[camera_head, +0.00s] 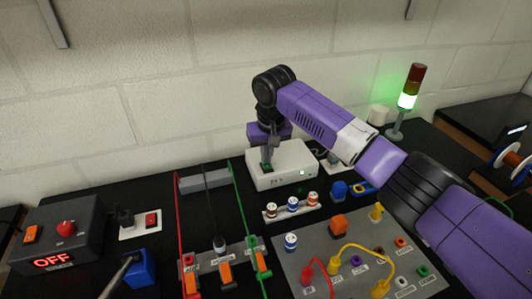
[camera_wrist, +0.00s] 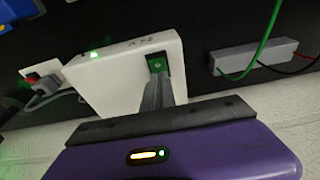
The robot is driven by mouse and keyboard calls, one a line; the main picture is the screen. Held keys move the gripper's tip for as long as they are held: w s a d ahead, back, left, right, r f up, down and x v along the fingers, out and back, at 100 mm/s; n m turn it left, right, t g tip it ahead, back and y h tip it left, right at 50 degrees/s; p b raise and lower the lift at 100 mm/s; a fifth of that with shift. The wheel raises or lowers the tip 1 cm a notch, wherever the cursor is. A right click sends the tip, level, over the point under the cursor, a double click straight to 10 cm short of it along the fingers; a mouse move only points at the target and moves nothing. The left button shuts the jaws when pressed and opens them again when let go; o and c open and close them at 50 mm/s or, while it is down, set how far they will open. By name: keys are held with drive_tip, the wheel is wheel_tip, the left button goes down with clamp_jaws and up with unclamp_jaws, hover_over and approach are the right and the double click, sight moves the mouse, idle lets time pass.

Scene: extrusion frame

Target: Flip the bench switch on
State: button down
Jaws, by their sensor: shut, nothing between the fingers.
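A white box (camera_head: 295,166) stands at the back of the bench; it also shows in the wrist view (camera_wrist: 112,85). It carries a small green switch (camera_wrist: 158,62) near one edge and a lit green lamp (camera_wrist: 95,54). My gripper (camera_head: 267,162) is shut and empty, pointing down over the green switch. In the wrist view my shut fingertips (camera_wrist: 157,76) overlap the switch; I cannot tell whether they press on it. The fingers hide part of the switch. No label reading "bench" is legible.
A dark box with a red "OFF" display (camera_head: 54,261) stands at the left, near a red rocker switch (camera_head: 151,220). A panel with yellow cables (camera_head: 365,250) lies in front. A stack light (camera_head: 408,101) glows green at the back right.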

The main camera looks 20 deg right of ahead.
sight(268, 167)
drive_tip(key=shift+s+r+p, duration=0.1)
drive_tip(key=shift+s+p, duration=0.45)
drive_tip(key=shift+p, duration=0.05)
drive_tip(key=shift+r+p, duration=0.6)
drive_tip(key=w+v, duration=0.2)
drive_tip(key=v, duration=1)
drive_tip(key=shift+r, duration=0.6)
drive_tip(key=shift+a, duration=0.1)
